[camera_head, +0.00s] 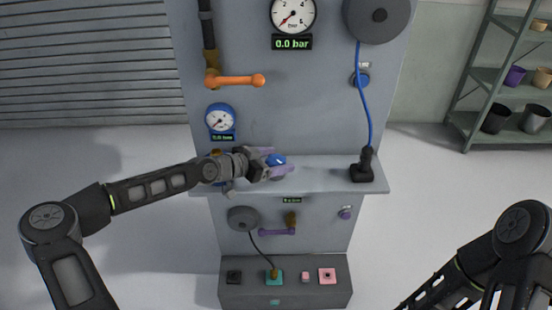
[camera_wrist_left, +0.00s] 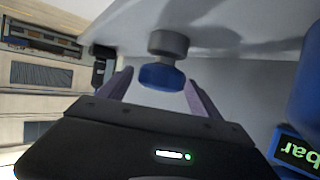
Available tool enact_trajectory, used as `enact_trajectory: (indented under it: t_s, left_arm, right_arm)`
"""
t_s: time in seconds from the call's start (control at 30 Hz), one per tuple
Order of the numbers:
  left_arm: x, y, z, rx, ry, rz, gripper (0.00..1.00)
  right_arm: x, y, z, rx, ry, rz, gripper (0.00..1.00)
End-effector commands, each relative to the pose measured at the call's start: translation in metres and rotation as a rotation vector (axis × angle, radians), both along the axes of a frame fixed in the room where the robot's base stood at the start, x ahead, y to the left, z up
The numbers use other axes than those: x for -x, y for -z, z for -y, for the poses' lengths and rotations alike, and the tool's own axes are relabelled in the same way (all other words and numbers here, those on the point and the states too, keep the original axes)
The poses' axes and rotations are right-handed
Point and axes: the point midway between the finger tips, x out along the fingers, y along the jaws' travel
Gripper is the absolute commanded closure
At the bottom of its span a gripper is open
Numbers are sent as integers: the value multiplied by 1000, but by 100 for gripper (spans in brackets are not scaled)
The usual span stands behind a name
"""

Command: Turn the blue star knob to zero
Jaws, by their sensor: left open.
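The blue star knob (camera_head: 276,160) is at the grey panel's shelf, at the left gripper's fingertips in the head view. In the left wrist view the blue knob (camera_wrist_left: 162,77) sits on a round grey collar, between the two purple fingers. My left gripper (camera_head: 273,163) is open around it, with a gap visible on each side in the left wrist view (camera_wrist_left: 155,88). The fingers partly hide the knob in the head view. My right arm (camera_head: 485,260) enters at the lower right, and its gripper is out of frame.
A blue gauge (camera_head: 220,119) and an orange lever (camera_head: 236,81) are on the panel's left. A black handle on a blue hose (camera_head: 362,167) stands on the shelf's right (camera_head: 330,175). A box with several buttons (camera_head: 305,277) is below.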

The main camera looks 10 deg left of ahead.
Motion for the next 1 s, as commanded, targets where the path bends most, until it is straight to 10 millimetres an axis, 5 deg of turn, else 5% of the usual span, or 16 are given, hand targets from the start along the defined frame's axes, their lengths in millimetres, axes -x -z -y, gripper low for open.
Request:
enact_trajectory:
  t_s: [0.2, 1.0]
  left_arm:
    - [0, 0, 0, 0, -1, 0, 27]
    - [0, 0, -1, 0, -1, 0, 89]
  right_arm:
    - [0, 0, 0, 0, 0, 0, 100]
    - [0, 0, 0, 0, 0, 0, 100]
